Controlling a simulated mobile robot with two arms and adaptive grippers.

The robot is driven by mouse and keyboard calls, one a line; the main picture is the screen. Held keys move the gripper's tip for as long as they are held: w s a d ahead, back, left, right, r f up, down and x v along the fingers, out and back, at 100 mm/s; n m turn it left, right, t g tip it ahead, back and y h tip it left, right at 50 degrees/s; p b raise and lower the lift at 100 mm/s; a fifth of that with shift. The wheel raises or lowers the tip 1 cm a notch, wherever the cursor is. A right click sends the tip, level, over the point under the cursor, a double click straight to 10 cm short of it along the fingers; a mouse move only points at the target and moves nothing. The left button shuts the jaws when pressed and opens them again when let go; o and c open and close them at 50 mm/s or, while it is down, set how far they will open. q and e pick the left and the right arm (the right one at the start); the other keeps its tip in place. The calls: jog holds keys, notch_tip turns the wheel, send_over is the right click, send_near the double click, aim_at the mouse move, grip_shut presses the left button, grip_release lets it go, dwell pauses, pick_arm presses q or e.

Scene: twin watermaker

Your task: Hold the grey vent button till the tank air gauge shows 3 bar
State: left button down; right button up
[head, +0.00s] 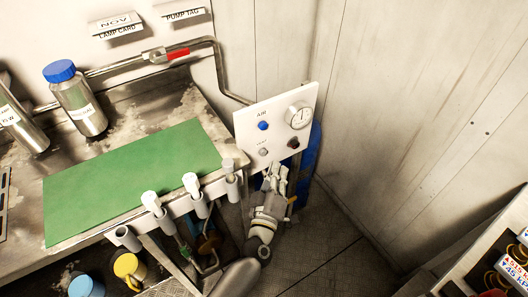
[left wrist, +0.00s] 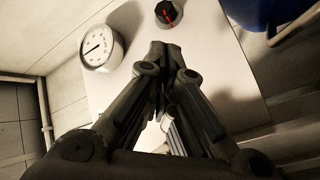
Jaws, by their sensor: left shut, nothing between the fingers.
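The white air panel (head: 278,104) stands beyond the bench's right end. The small grey vent button (head: 263,152) is at its lower left, under a blue button (head: 263,125). The round tank air gauge (head: 299,117) is at upper right; in the left wrist view the gauge (left wrist: 101,48) has a dark needle, but its figures are too small to read. My left gripper (head: 275,167) is shut and empty, its tips just below and right of the vent button. In the left wrist view my fingertips (left wrist: 165,50) cover the button, so contact cannot be told. My right gripper is out of view.
A dark knob (head: 294,143) with a red mark sits close to my left fingers. Holders with white-topped tools (head: 191,184) line the bench edge beside my arm. A blue drum (head: 312,150) stands behind the panel. Bare floor (head: 335,240) lies to the right.

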pick_arm(q)
jog(key=shift+s+d, duration=0.8)
jog(key=shift+s, duration=0.35)
jog(key=s+a+f+m+g, duration=0.25)
jog(key=s+f, duration=0.25)
jog(key=f, duration=0.6)
jog(key=s+a+f+m+g, duration=0.2)
jog(key=s+a+f+g, duration=0.15)
jog(key=s+f, duration=0.45)
jog(key=s+a+f+m+g, duration=0.2)
jog(key=s+f+m+g, duration=0.1)
jog(key=f, duration=1)
jog(key=s+a+f+m+g+y, duration=0.1)
jog(key=s+a+f+g, duration=0.2)
jog(key=s, duration=0.6)
jog(key=s+a+f+g+y, duration=0.1)
jog(key=s+a+f+g, duration=0.1)
jog(key=s+a+f, duration=0.4)
jog(key=s+a+f+m+g+y, duration=0.1)
jog(key=s+a+f+g, duration=0.2)
jog(key=s+a+f, duration=0.2)
jog(key=s+a, duration=0.3)
jog(key=s, duration=0.4)
jog(key=shift+s+f+m+g, duration=0.3)
jog(key=shift+f+m, duration=0.05)
